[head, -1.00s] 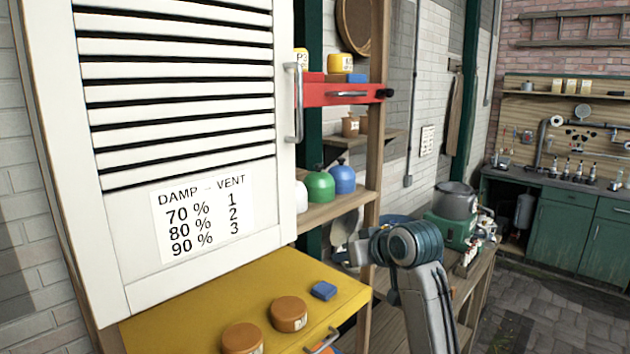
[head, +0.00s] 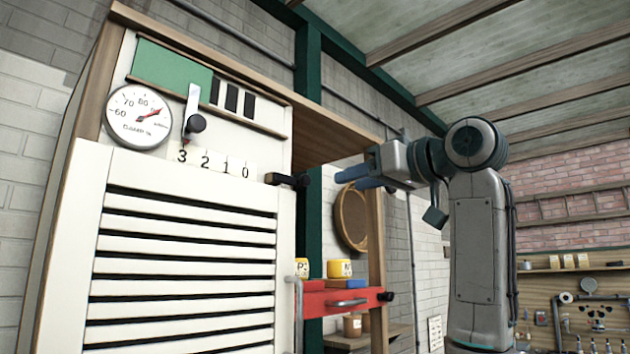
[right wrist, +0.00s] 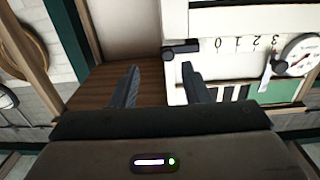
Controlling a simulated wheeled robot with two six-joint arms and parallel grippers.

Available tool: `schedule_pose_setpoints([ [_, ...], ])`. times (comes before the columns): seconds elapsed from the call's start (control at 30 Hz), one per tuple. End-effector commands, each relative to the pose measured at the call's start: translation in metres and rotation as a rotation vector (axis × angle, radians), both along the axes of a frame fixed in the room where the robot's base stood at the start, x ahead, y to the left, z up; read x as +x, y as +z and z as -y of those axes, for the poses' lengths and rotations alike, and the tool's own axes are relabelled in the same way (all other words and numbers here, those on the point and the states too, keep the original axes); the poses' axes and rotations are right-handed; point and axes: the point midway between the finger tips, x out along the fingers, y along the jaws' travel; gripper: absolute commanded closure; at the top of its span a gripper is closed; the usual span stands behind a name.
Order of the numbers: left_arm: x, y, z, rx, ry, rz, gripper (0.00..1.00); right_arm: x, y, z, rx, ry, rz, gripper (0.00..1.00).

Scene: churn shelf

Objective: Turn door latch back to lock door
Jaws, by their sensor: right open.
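The black door latch (head: 287,180) sits at the upper right edge of the white louvred door (head: 190,240), roughly horizontal. It also shows in the right wrist view (right wrist: 181,47), where the scene appears upside down and the latch lies just beyond my fingertips. My right gripper (head: 348,177) is raised to about the latch's height, to its right. In the right wrist view my right gripper (right wrist: 160,68) is open, with nothing between its fingers, and apart from the latch. My left gripper is out of view.
Above the door are a round damp gauge (head: 139,117) and a vent lever (head: 193,115) at the 3 mark. The cabinet's wooden side post (head: 377,225) stands near my right gripper. A red drawer (head: 340,300) and yellow containers are below.

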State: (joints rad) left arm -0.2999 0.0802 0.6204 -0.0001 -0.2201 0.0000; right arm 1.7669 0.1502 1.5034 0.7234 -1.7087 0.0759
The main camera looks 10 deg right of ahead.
Motion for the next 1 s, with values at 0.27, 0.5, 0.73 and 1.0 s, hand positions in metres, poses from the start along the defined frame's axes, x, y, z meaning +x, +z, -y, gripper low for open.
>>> schedule_pose_setpoints([
  [0.27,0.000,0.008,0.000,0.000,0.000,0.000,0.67,-0.010,0.027,-0.007,0.001,0.019,0.025,0.58],
  [0.5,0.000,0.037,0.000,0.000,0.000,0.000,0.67,0.026,0.029,-0.032,0.001,0.020,0.022,0.58],
  [0.73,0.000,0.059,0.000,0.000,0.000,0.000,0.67,0.058,0.028,-0.052,0.001,0.018,0.025,0.58],
  [1.0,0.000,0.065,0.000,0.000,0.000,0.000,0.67,0.072,0.024,-0.061,0.001,0.017,0.026,0.58],
])
